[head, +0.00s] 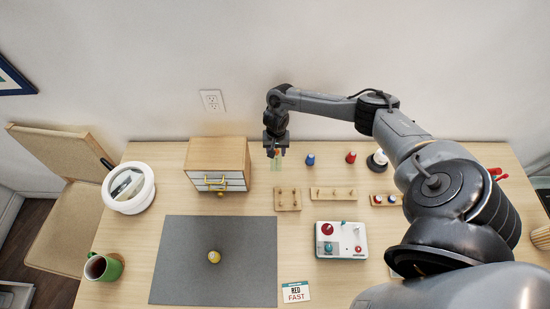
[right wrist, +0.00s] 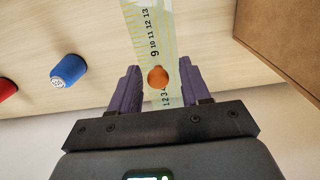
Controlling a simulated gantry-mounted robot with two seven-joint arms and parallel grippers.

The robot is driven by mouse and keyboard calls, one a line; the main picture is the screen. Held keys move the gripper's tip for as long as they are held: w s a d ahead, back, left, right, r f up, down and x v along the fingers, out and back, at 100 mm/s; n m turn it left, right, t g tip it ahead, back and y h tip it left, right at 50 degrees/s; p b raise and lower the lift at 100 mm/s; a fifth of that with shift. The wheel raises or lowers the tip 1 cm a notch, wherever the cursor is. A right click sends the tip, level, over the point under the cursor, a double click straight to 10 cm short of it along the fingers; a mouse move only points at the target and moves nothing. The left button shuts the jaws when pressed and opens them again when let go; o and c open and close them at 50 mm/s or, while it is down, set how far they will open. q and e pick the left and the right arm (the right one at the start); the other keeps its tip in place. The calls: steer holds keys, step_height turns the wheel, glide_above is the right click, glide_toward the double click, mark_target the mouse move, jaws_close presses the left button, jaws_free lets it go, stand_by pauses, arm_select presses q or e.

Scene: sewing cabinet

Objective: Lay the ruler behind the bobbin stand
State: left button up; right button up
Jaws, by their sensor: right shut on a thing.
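My right gripper (head: 276,150) is at the back of the table, right of the small drawer cabinet. It is shut on the ruler (head: 277,164), a clear greenish strip with black numbers. In the right wrist view, the fingers (right wrist: 157,88) stand on either side of the ruler's round orange knob, and the ruler (right wrist: 150,35) runs out past them. Low wooden peg stands are in front: a squarish one (head: 287,207), a long one (head: 333,199) and one with coloured pieces (head: 385,204). I cannot tell for sure which is the bobbin stand. My left gripper is not in view.
The drawer cabinet (head: 217,157) is close left of the ruler. The wall is close behind. A grey mat (head: 190,260) holds a yellow ball.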

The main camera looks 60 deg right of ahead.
mark_target(276, 156)
steer(key=shift+f+b, duration=0.6)
steer(key=shift+f, duration=1.65)
steer(key=shift+w, duration=0.1)
steer(key=shift+f, duration=0.2)
steer(key=o, duration=1)
steer(key=shift+o, duration=0.2)
steer(key=shift+r, duration=0.6)
step_height(276, 156, up, 11)
steer(key=p, duration=0.3)
